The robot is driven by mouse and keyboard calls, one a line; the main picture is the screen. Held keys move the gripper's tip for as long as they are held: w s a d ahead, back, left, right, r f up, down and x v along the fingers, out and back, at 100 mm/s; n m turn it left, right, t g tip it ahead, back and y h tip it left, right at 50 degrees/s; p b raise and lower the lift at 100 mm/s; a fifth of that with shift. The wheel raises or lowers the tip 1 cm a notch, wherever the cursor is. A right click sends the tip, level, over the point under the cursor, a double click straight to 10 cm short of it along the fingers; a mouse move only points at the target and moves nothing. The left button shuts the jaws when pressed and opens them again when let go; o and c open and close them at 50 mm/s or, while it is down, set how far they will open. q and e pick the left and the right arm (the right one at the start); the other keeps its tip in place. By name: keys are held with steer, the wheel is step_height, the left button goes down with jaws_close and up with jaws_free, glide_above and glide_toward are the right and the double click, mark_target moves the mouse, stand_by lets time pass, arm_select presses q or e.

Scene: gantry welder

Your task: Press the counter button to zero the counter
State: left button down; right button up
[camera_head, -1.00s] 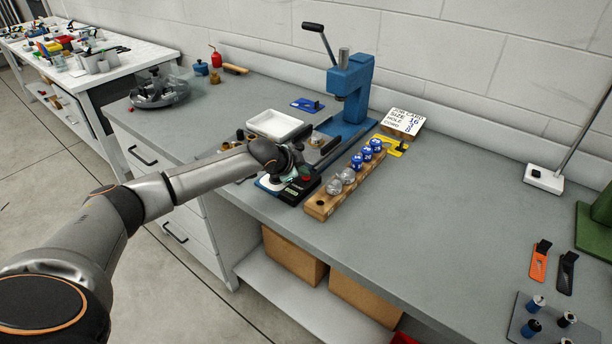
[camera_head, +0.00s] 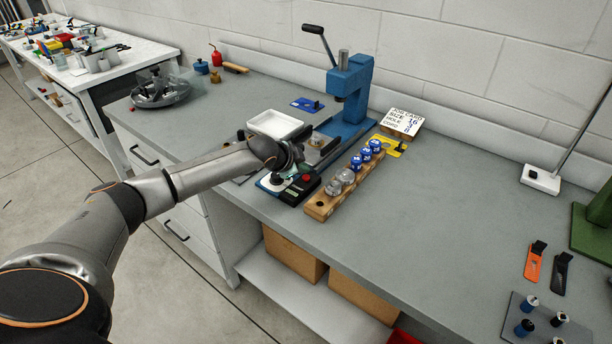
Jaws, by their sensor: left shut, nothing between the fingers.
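A small dark device with a black top and a red button (camera_head: 306,178), which looks like the counter (camera_head: 300,191), sits near the front edge of the bench. A blue-edged base with a white round part (camera_head: 274,181) is at its left. My left arm comes in from the left, and its gripper (camera_head: 298,158) is shut and empty, just behind and above the device. The fingertips are small and partly hidden, and I see no contact with the red button. The counter's digits are too small to read. My right gripper is not in view.
A wooden rack (camera_head: 322,205) with clear and blue pieces stands right of the device. A blue lever press (camera_head: 350,88), a white tray (camera_head: 274,125) and a job card (camera_head: 403,122) are behind.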

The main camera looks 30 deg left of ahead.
arm_select(q)
steer(key=shift+r+p, duration=1.65)
steer(key=shift+p, duration=0.05)
steer(key=shift+r, duration=0.9)
